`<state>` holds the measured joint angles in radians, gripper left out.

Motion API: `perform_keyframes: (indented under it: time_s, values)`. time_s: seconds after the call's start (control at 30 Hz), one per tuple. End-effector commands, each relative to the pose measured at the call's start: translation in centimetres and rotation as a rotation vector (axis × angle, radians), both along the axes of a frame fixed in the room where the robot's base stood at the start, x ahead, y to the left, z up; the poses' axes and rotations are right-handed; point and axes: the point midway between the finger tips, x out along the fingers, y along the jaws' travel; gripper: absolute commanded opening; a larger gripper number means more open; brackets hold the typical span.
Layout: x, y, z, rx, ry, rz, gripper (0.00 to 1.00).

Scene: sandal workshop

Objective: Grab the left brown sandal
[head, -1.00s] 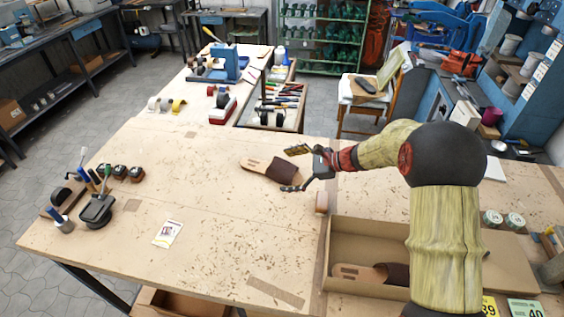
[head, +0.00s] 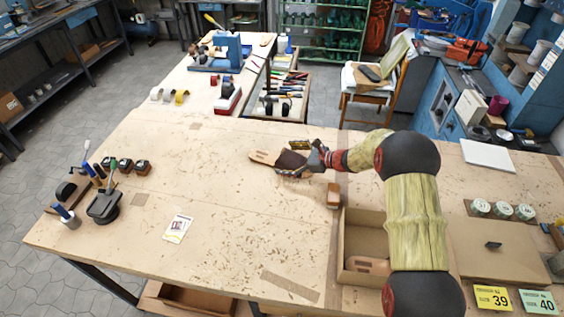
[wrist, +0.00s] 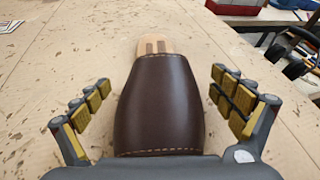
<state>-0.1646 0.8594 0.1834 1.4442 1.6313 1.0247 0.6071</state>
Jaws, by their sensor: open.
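A brown sandal (head: 289,161) with a tan sole lies on the workbench, its heel pointing left in the head view. My gripper (head: 296,159) is at its strap end, with one finger on the far side and one on the near side. In the wrist view, the sandal's dark brown strap (wrist: 160,103) lies between the two open fingers of my gripper (wrist: 164,105), with a gap on each side. The sandal's front end is hidden by the gripper's palm. Another sandal (head: 367,265) sits in an open cardboard box, mostly hidden by my arm.
The open cardboard box (head: 349,232) stands right of my gripper, with a small brown block (head: 334,195) near its far corner. Tools and small pots sit at the left, beside a white card (head: 178,228). The middle of the workbench (head: 215,190) is clear.

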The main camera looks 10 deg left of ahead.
Motion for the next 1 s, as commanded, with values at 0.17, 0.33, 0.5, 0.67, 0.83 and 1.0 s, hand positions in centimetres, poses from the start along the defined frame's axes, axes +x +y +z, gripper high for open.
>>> perform_keyframes:
  time_s: [0.17,0.33,0.5,0.67,0.83,1.0]
  values:
    - [0.4,1.8,-0.8,0.000,0.000,0.001,0.95]
    - [0.4,1.8,-0.8,0.000,0.000,0.000,0.95]
    - [0.4,1.8,-0.8,0.000,0.000,0.000,0.87]
    - [0.4,1.8,-0.8,0.000,0.000,0.000,0.78]
    - [0.3,1.8,-0.8,0.000,0.000,0.000,0.68]
    - [0.3,1.8,-0.8,0.000,0.000,0.001,0.58]
